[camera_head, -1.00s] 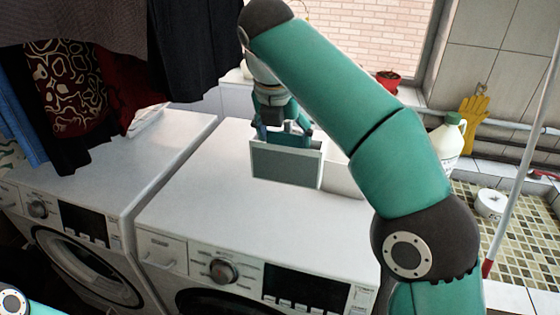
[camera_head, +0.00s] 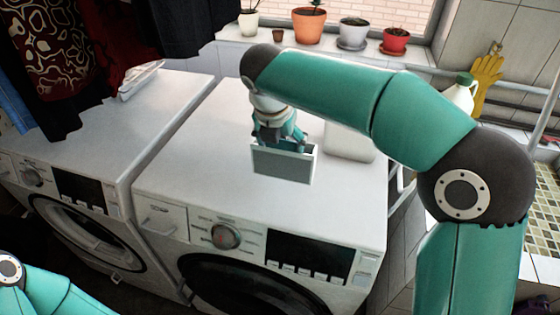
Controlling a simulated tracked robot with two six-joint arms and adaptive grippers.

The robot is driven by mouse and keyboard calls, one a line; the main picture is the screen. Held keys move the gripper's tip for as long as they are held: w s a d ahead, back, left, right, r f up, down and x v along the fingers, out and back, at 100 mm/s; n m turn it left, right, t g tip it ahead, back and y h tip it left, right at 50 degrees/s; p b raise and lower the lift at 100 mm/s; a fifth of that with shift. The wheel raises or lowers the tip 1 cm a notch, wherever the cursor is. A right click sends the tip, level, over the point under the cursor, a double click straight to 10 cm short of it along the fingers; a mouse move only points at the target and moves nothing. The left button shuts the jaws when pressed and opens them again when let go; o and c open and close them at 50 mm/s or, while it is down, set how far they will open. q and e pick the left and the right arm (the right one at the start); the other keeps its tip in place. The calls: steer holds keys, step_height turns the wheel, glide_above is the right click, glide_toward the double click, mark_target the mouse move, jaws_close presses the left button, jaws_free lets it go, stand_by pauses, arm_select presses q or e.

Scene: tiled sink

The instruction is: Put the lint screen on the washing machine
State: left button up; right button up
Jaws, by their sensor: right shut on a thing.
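The lint screen (camera_head: 283,165) is a flat grey rectangle with a pale frame. My right gripper (camera_head: 281,143) is shut on its upper edge and holds it upright over the top of the right-hand washing machine (camera_head: 225,165). I cannot tell whether its lower edge touches the white top. My right arm comes in from the right and arches over the machine. Part of my left arm shows at the lower left corner; its gripper is out of view.
A second washing machine (camera_head: 95,130) stands at the left with a white item (camera_head: 140,80) on top. A white box (camera_head: 350,143) sits behind the screen. Dark clothes hang above at the left. Potted plants (camera_head: 309,27) line the sill. The right machine's front top is clear.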

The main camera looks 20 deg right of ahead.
steer(key=shift+f, duration=2.85)
steer(key=o, duration=1.6)
step_height(320, 180, up, 11)
glide_above(282, 162)
steer(key=s+a, duration=0.3)
steer(key=s, duration=0.1)
steer(key=shift+s, duration=0.15)
